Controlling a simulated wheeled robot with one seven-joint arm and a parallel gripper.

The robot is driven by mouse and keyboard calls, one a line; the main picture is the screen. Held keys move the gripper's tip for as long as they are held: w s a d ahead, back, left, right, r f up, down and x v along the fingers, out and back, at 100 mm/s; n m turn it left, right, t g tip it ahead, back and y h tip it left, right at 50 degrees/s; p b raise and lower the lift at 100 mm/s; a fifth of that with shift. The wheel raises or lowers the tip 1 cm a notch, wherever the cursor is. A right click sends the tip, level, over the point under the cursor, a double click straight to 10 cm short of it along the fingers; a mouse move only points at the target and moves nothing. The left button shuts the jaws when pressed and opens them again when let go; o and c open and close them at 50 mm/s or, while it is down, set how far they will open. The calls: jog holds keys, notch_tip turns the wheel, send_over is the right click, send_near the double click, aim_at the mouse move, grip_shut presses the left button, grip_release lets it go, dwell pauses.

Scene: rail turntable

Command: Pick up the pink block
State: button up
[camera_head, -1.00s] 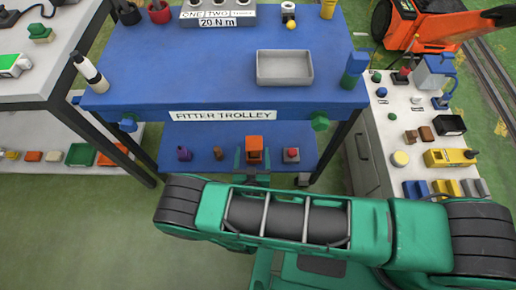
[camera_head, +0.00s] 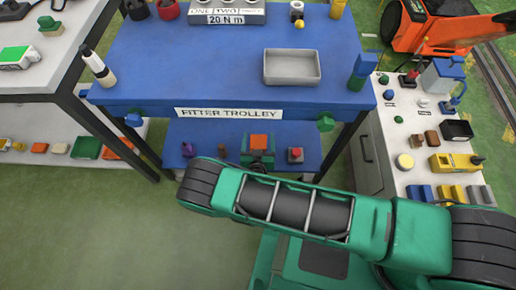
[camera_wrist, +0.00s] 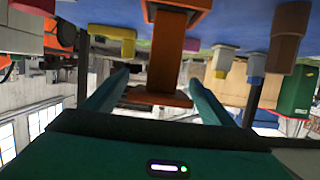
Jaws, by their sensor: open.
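The lower shelf (camera_head: 220,135) also holds a purple piece (camera_head: 188,150) and a grey box with a red top (camera_head: 295,155). The blue trolley top (camera_head: 200,70) overhangs it, with a grey tray (camera_head: 292,67). A cluttered cabinet (camera_head: 395,145) stands right.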

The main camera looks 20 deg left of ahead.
jog(key=shift+x, duration=0.95)
jog(key=c, duration=1.8)
grip_shut()
